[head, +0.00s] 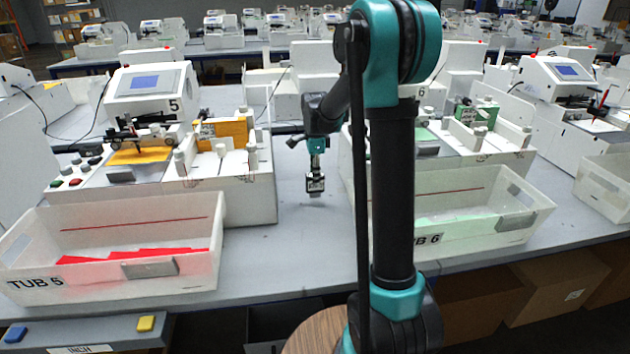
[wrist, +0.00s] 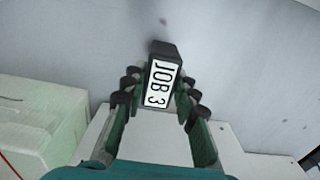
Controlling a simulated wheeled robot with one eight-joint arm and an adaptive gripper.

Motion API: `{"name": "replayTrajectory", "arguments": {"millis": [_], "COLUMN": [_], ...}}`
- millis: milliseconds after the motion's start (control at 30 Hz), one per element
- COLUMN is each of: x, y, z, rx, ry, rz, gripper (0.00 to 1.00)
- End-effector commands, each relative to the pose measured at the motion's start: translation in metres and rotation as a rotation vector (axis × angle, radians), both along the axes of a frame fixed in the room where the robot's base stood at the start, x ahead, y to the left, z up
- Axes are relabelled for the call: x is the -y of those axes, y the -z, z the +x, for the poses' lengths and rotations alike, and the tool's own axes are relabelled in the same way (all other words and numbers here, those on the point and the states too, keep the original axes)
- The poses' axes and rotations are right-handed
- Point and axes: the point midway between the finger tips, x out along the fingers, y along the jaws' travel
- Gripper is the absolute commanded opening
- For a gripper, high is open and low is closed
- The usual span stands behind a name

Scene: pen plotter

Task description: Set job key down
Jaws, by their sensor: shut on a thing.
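The job key is a small dark block with a white label reading "JOB 3"; it shows between the fingers in the wrist view (wrist: 163,82). My gripper (wrist: 160,98) is shut on it, with a finger on each side. In the head view my gripper (head: 315,178) points down over the grey table (head: 275,255), in the gap between station 5 and station 6. The key is small and dark there, at the fingertips. I cannot tell whether its lower end touches the table.
Plotter 5 (head: 150,90) and tub 5 (head: 185,290), with red sheets inside, stand left of my gripper. Tub 6 (head: 500,235), with pale green sheets, stands to the right, partly behind my arm. The table between the tubs is clear.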

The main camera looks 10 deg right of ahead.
Motion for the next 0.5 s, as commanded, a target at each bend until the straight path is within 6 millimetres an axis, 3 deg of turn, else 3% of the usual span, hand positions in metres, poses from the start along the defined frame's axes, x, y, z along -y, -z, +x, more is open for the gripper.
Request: {"name": "replayTrajectory", "arguments": {"millis": [133, 467, 500], "x": [0.0, 0.0, 0.0], "y": [0.016, 0.019, 0.02], "z": [0.0, 0.0, 0.0], "rx": [0.0, 0.0, 0.0], "ry": [0.0, 0.0, 0.0], "rz": [0.0, 0.0, 0.0], "gripper": [0.02, 0.02, 0.29]}}
